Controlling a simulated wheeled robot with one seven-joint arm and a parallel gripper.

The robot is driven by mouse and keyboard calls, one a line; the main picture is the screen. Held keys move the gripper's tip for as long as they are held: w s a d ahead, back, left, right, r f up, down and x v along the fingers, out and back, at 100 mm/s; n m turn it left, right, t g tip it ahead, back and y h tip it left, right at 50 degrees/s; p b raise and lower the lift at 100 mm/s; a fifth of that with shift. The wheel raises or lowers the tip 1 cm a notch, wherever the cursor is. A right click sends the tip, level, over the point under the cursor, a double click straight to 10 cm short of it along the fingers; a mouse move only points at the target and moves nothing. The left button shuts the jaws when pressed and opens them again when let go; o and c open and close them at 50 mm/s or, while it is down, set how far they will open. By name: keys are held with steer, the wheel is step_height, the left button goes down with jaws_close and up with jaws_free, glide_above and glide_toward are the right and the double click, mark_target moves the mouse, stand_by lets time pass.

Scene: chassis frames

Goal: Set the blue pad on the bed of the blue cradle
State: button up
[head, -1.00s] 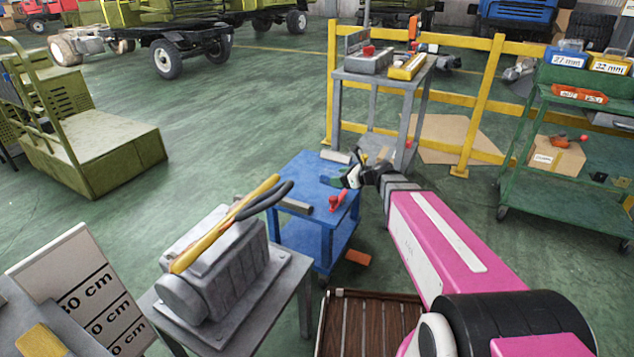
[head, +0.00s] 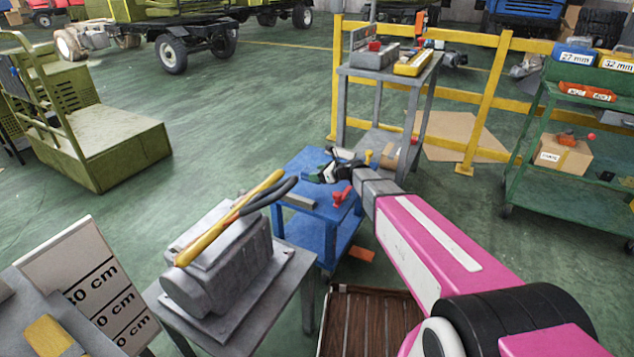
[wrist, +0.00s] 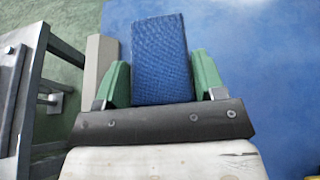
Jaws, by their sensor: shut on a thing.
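My gripper (head: 322,173) is over the top of the blue cart (head: 310,158) in the head view. In the wrist view its green fingers (wrist: 162,80) are shut on the blue pad (wrist: 160,45), a dark blue block with a woven texture. The pad sticks out forward between the fingers, with the cart's blue top (wrist: 255,70) beyond and to the right. How high the pad is above the cart is hard to tell. In the head view the pad is too small and hidden to make out. I cannot make out a separate blue cradle in either view.
A grey bar (head: 299,202) and a red item (head: 342,196) lie on the cart; a pale bar (wrist: 97,72) shows left of the pad. A grey engine block (head: 215,265) stands at front left. A grey stand (head: 385,78) with boxes is behind.

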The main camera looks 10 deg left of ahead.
mark_target(317, 188)
steer(key=shift+w+a+f, duration=0.4)
steer(key=shift+w+f, duration=0.2)
steer(key=shift+w, duration=0.25)
steer(key=shift+f, duration=1.9)
steer(key=shift+f, duration=0.2)
steer(key=o, duration=0.9)
steer(key=shift+r, duration=0.15)
steer(key=shift+s+d+r, duration=0.15)
steer(key=shift+d, duration=0.1)
steer(key=v, duration=1.1)
steer(key=shift+s+d, duration=0.1)
steer(key=shift+d, duration=0.2)
